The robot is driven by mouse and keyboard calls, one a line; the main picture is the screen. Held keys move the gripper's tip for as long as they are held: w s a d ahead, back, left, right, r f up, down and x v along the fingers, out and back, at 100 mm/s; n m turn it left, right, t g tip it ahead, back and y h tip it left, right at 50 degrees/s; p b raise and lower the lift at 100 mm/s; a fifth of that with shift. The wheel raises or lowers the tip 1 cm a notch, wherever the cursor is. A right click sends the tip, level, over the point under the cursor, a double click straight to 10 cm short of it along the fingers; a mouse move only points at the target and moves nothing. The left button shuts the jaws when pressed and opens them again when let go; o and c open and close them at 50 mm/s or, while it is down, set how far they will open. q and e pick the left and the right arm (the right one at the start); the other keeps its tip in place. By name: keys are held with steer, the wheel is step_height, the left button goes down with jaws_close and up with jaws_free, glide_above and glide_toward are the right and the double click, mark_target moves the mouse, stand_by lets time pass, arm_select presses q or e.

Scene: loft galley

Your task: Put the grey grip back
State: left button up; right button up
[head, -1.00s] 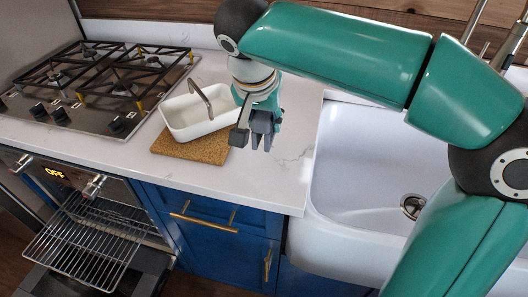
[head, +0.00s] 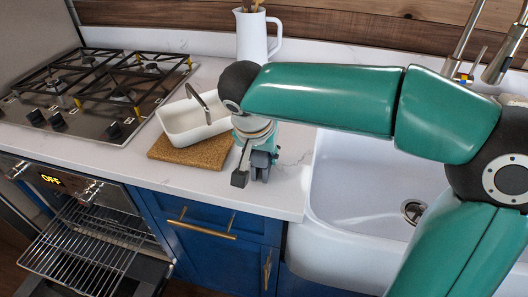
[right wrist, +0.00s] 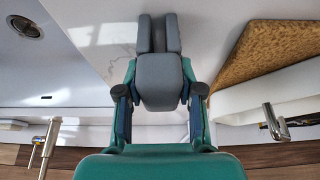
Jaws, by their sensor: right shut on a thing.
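My right gripper (head: 258,170) points down over the counter, in front of and right of the white dish. It is shut on a grey block, which I take for the grey grip (right wrist: 160,87); it shows between the finger links in the right wrist view, partly merging with the grey fingers. In the head view a small dark-grey block on a pale stem hangs left of the fingers; I cannot tell whether it is the same thing. The white dish (head: 178,122), with a curved metal piece over it, sits on a cork mat (head: 185,153). My left gripper is out of view.
A gas hob (head: 95,85) is at the left, above an oven with its door open and rack out. A white sink (head: 350,190) lies to the right. A white jug (head: 252,35) stands behind. Bare counter (head: 285,185) lies between mat and sink.

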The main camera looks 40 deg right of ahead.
steer(key=o, duration=1.2)
steer(key=shift+f, duration=0.1)
steer(key=shift+r+p, duration=0.25)
steer(key=shift+p, duration=0.05)
steer(key=p+v, duration=0.1)
steer(key=v, duration=1.1)
steer(key=shift+f, duration=0.1)
steer(key=shift+s, duration=0.1)
